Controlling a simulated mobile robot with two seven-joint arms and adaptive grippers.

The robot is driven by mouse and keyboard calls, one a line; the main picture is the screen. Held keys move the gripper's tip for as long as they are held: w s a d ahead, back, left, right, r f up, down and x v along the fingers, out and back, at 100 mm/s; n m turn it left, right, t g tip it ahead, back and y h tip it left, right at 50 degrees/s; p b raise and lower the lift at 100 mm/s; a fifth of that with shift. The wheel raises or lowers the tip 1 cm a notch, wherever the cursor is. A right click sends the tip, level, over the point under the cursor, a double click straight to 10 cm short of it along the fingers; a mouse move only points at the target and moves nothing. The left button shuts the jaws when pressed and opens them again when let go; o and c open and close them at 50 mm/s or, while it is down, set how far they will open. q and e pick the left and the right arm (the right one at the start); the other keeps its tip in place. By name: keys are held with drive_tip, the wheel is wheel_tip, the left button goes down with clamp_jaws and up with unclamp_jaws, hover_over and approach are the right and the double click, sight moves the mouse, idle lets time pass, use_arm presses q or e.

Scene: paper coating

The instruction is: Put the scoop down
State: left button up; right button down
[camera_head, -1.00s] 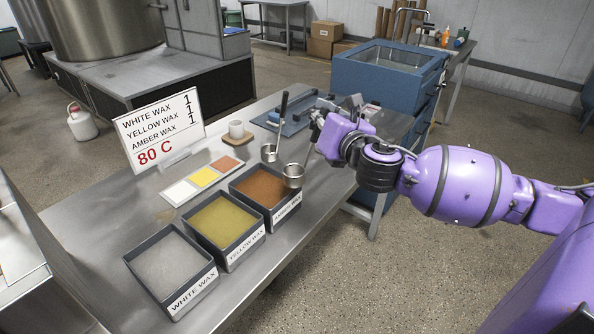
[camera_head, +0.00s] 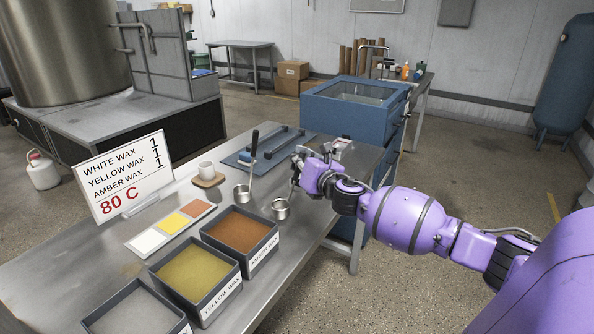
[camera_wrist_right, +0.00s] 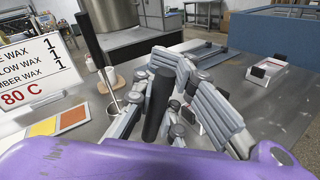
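A small metal scoop (camera_head: 280,210) with a dark handle (camera_wrist_right: 157,105) is at my right gripper (camera_head: 297,172). Its cup is low, just right of the amber wax bin, at or very near the table top; I cannot tell if it touches. In the right wrist view the handle is between the fingers of the right gripper (camera_wrist_right: 178,85), which close in around it. A second scoop (camera_head: 241,193) stands further left with its dark handle up; it also shows in the right wrist view (camera_wrist_right: 90,40). My left gripper is out of view.
Bins of amber wax (camera_head: 272,254), yellow wax (camera_head: 208,308) and white wax (camera_head: 178,326) line the table's front. Bare metal table lies right of the scoops.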

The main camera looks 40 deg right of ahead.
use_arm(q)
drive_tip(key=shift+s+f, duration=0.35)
use_arm(e)
drive_tip(key=f, duration=0.3)
drive_tip(key=shift+w+d+f, duration=0.2)
drive_tip(key=shift+f, duration=0.05)
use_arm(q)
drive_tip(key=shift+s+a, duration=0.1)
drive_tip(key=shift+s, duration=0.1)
use_arm(e)
drive_tip(key=c, duration=1.8)
unclamp_jaws()
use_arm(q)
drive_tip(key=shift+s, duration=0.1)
use_arm(e)
drive_tip(key=shift+o, duration=0.2)
drive_tip(key=shift+s, duration=0.1)
